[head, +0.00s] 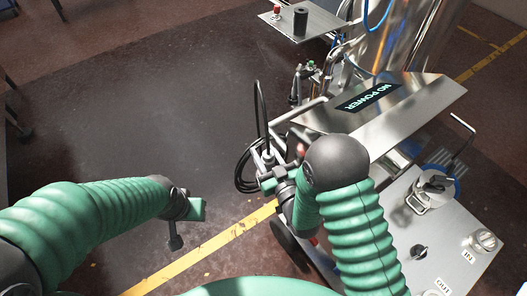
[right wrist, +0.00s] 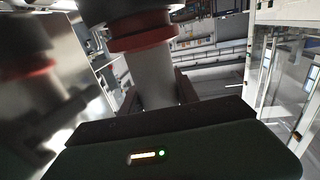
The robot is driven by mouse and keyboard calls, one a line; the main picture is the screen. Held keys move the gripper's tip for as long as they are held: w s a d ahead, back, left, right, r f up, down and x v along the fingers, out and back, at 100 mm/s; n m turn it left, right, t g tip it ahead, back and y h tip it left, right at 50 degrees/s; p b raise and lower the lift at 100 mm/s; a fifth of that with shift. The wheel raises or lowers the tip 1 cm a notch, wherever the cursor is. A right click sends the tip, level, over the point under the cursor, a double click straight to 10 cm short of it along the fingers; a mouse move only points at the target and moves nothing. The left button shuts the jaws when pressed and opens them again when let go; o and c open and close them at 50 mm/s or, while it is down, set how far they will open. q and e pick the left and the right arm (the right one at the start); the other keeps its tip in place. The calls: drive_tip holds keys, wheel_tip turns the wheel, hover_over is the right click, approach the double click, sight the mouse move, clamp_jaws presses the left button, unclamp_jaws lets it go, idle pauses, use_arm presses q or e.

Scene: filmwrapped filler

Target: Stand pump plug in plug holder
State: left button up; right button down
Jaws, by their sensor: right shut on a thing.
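The pump plug shows large in the right wrist view as a pale grey cylinder (right wrist: 152,80) with a red ring and a dark upper part. In the head view only a small pale part of it (head: 267,155) shows, with a black cable rising from it. My right gripper (head: 272,180) is shut on the plug beside the steel machine; its dark jaws also fill the lower right wrist view (right wrist: 165,118). I cannot pick out the plug holder for certain. My left gripper (head: 186,212) hangs over the floor, away from the machine; its jaw opening is unclear.
A steel panel with a "NO POWER" display (head: 368,97) tilts beside my right arm. A lower steel deck (head: 445,232) carries knobs and a clamped lid. A small steel shelf (head: 318,22) with a black cylinder stands behind. The floor left of the machine is open.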

drive_tip(key=shift+f+b, duration=0.3)
idle(0.5)
drive_tip(key=c, duration=0.8)
unclamp_jaws()
drive_tip(key=shift+c, duration=0.2)
drive_tip(key=shift+f, duration=0.1)
